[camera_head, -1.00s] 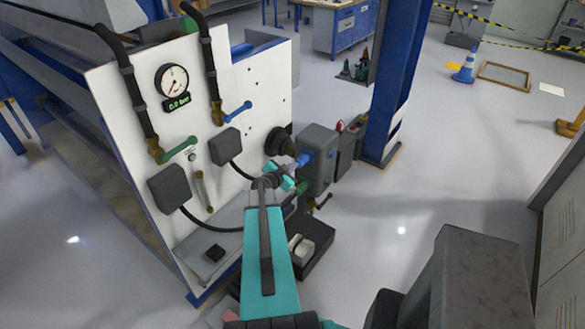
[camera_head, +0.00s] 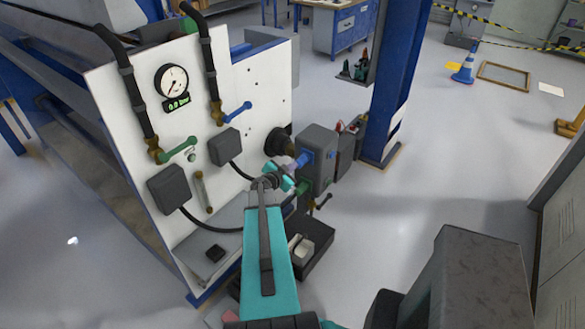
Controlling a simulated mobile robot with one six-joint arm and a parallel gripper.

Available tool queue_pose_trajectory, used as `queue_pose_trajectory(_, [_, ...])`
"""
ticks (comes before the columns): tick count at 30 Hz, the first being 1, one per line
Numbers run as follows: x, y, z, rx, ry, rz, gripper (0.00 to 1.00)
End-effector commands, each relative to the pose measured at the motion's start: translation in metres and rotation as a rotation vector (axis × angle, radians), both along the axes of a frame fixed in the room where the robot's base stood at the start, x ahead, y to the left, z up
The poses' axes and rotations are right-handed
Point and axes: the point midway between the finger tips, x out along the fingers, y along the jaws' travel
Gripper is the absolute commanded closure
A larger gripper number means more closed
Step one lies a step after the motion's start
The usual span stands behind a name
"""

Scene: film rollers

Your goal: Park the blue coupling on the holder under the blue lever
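The blue coupling (camera_head: 304,159) is at the left face of the grey box (camera_head: 320,150), right of the white panel. My gripper (camera_head: 281,175), with teal fingers, is just left of and slightly below the coupling. A small purple part shows between the fingers and the coupling; I cannot tell whether the fingers touch or grip it. The blue lever (camera_head: 237,112) is on the upper right of the panel. Below it is a dark grey block (camera_head: 225,147) with a black hose; I cannot tell whether this is the holder.
The white panel (camera_head: 110,120) also carries a pressure gauge (camera_head: 172,80), a green lever (camera_head: 178,150) and a second dark block (camera_head: 168,189). A green coupling (camera_head: 304,188) sits below the blue one. A blue column (camera_head: 395,85) stands behind the grey box.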

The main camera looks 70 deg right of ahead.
Motion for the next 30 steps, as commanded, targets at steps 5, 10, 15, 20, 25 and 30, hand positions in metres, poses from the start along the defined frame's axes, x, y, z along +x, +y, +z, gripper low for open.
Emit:
queue_pose_trajectory(5, [0.000,0.000,0.000,0.000,0.000,0.000,0.90])
queue_pose_trajectory(10, [0.000,0.000,0.000,0.000,0.000,0.000,0.80])
queue_pose_trajectory(15, [0.000,0.000,0.000,0.001,0.000,0.000,0.80])
queue_pose_trajectory(20, [0.000,0.003,0.001,0.000,0.000,0.000,0.80])
queue_pose_trajectory(25, [0.001,0.012,0.005,0.000,-0.001,0.002,0.80])
queue_pose_trajectory(30, [0.001,0.027,0.010,0.000,0.000,0.002,0.80])
